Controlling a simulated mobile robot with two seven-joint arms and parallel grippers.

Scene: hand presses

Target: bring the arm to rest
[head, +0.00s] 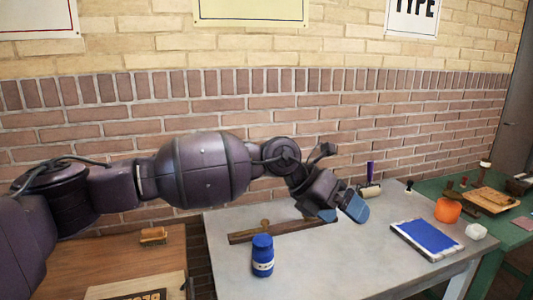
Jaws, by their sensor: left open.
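My left arm comes in from the left and reaches across above the grey table (310,268). My left gripper (342,211) has two blue-tipped fingers that are apart, with nothing seen between them. It hangs by the far side of the grey table, in front of the right end of a long wooden bar with a round knob (264,233). I cannot tell how high it is above the table. My right gripper is not in view.
A brown table (120,258) with a brush (153,235) is left. A green table (510,238) is right. A brick wall stands behind.

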